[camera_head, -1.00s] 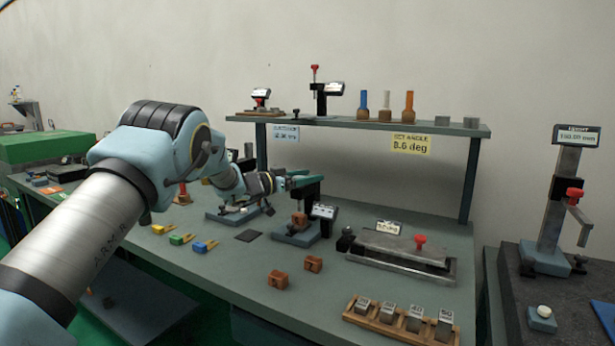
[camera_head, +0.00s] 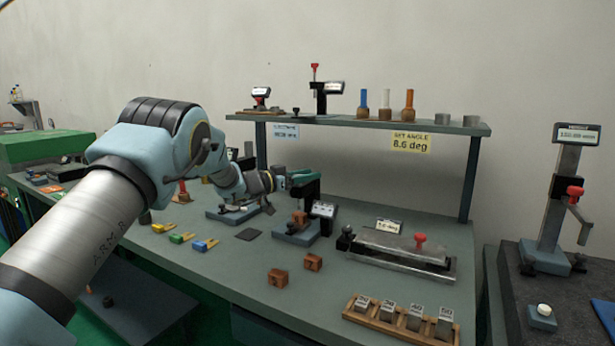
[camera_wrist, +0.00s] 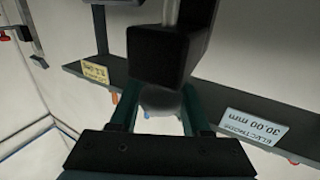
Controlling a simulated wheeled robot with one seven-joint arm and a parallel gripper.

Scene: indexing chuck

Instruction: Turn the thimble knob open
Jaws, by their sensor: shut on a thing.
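My gripper (camera_head: 302,178) reaches the black head of a small gauge stand (camera_head: 296,233) in the middle of the bench. In the wrist view, its two dark green fingers (camera_wrist: 160,108) stand on either side of a grey rounded knob, the thimble knob (camera_wrist: 160,101), and are shut on it. A black block (camera_wrist: 163,55), part of the stand, covers the knob's far part. In the head view the fingers hide the knob. A small display (camera_head: 324,210) stands at the right of the stand; its reading is too small to make out.
A brown block (camera_head: 300,217) sits on the stand's base. Two brown blocks (camera_head: 278,278) lie in front. A sine bar-like fixture (camera_head: 400,245) with a red knob is to the right. A shelf (camera_head: 360,124) runs behind, above my gripper.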

